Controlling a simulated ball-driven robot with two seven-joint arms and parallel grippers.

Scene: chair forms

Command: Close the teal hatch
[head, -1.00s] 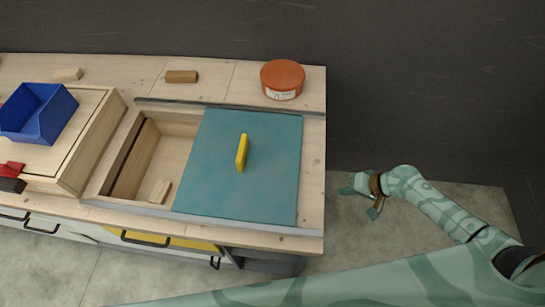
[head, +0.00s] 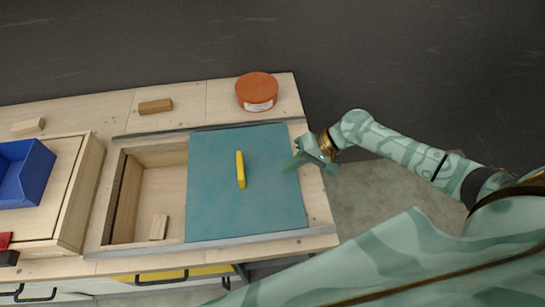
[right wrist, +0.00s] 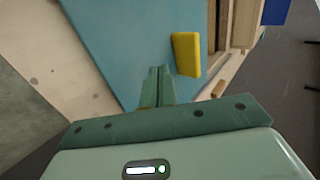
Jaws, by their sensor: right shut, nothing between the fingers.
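The teal hatch (head: 210,205) is a flat sliding panel between two grey rails on the wooden counter. It covers the right part of a recessed opening (head: 162,185), and the left part is uncovered. A yellow handle (head: 240,170) stands up from the hatch. My right gripper (head: 297,165) is shut and empty, at the right edge of the hatch, right of the handle. In the right wrist view its closed fingers (right wrist: 160,73) appear over the hatch (right wrist: 130,35), with the yellow handle (right wrist: 186,54) just right of them; contact cannot be told. My left gripper is not in view.
A small wooden block (head: 158,227) lies inside the opening. An orange round tub (head: 257,93) and a brown block (head: 155,106) stand behind the back rail. A blue bin (head: 28,175) sits on a wooden box at the left. Drawers line the counter front.

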